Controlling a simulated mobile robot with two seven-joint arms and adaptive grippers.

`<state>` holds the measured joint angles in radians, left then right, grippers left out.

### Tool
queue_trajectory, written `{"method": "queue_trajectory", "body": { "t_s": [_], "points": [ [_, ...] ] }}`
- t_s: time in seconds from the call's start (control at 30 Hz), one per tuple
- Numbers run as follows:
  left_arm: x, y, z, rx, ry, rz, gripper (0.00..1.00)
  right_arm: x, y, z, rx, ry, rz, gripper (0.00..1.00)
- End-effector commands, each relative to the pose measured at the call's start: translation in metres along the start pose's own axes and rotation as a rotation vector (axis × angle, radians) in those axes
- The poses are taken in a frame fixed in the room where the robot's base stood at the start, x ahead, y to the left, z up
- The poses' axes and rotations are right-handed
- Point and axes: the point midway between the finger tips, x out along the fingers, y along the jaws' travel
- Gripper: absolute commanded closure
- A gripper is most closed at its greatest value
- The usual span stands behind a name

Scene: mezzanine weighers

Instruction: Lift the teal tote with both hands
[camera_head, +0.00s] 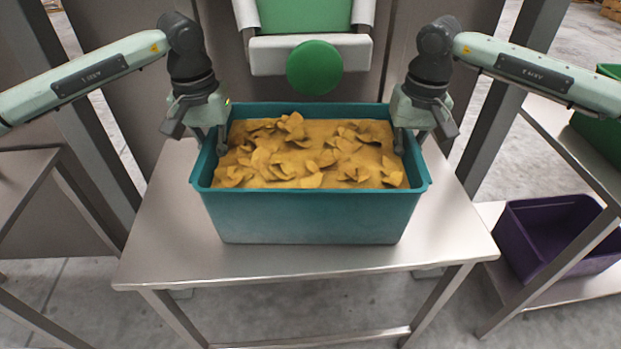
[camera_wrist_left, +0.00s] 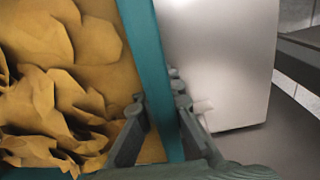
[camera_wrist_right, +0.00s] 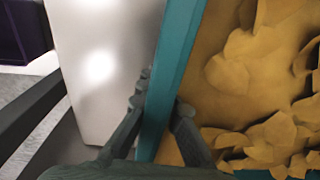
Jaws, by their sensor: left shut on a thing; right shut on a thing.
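The teal tote (camera_head: 310,218) is on the metal table in the head view, level and filled with yellow-brown chip-like pieces (camera_head: 308,155). My left gripper (camera_head: 213,140) is shut on the tote's left wall; in the left wrist view its fingers (camera_wrist_left: 160,125) sit on both sides of the teal rim (camera_wrist_left: 150,70). My right gripper (camera_head: 405,140) is shut on the right wall; in the right wrist view its fingers (camera_wrist_right: 160,120) straddle the rim (camera_wrist_right: 175,65). I cannot tell whether the tote's base touches the table.
The metal table (camera_head: 290,266) has bare top around the tote. A machine with a green round part (camera_head: 314,67) stands just behind it. A purple bin (camera_head: 555,235) is on a low shelf at right, and a green bin (camera_head: 598,125) is above. Another table stands at left.

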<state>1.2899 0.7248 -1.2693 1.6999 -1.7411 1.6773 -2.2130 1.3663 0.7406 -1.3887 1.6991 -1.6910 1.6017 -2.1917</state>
Motion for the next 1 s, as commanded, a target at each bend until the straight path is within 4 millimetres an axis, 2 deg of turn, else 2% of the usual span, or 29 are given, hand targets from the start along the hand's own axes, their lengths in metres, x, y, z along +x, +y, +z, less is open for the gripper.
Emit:
{"method": "queue_trajectory", "body": {
  "t_s": [0.57, 1.0],
  "points": [
    [-0.007, 0.005, -0.001, 0.007, 0.008, 0.006, 1.0, -0.006, -0.004, -0.001, -0.006, 0.006, -0.005, 1.0],
    [-0.046, 0.008, -0.001, 0.01, 0.008, 0.008, 1.0, -0.045, -0.007, 0.0, -0.008, 0.006, -0.006, 1.0]
  ]
}}
